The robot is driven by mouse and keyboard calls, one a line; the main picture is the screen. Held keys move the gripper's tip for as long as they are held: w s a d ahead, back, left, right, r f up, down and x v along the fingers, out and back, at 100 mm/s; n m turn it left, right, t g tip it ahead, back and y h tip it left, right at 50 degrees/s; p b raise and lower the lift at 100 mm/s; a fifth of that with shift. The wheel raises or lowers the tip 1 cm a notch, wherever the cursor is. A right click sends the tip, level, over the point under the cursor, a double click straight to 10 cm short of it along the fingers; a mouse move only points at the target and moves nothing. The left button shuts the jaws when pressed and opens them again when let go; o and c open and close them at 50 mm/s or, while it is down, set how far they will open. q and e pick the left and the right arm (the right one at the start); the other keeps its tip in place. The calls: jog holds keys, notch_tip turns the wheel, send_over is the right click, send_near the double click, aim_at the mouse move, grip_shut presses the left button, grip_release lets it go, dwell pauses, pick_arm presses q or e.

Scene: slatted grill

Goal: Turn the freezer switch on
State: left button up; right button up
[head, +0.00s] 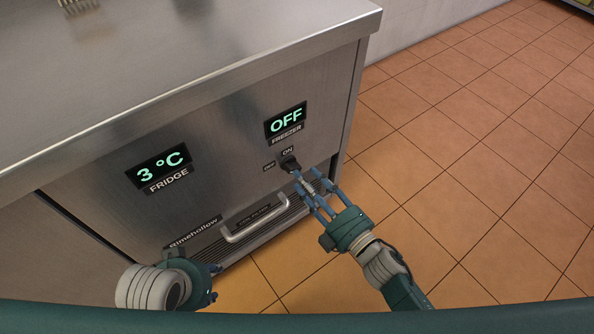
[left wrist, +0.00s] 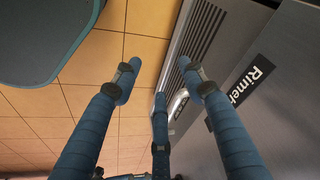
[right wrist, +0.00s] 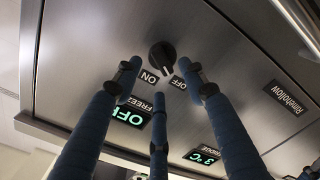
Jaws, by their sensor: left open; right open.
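The freezer switch is a dark round knob (head: 289,163) on the steel front, with ON and OFF labels beside it. The freezer display (head: 286,122) above it reads OFF. The knob (right wrist: 162,55) also shows in the right wrist view, beyond the fingertips, its pale pointer mark on the label side. My right gripper (head: 308,176) is open, its fingers pointing at the knob from close by; whether they touch it I cannot tell. My left gripper (head: 214,281) is open and empty, low in front of the unit; its fingers show in the left wrist view (left wrist: 159,72).
The fridge display (head: 160,168) reads 3 °C, left of the switch. A handle (head: 254,223) and vent slats lie below the switch. The steel top (head: 180,60) overhangs the front. Tiled floor (head: 470,140) to the right is clear.

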aim_at(292, 167)
jog(key=shift+x, duration=2.35)
jog(key=shift+c, duration=0.3)
jog(key=shift+d, duration=0.1)
grip_shut()
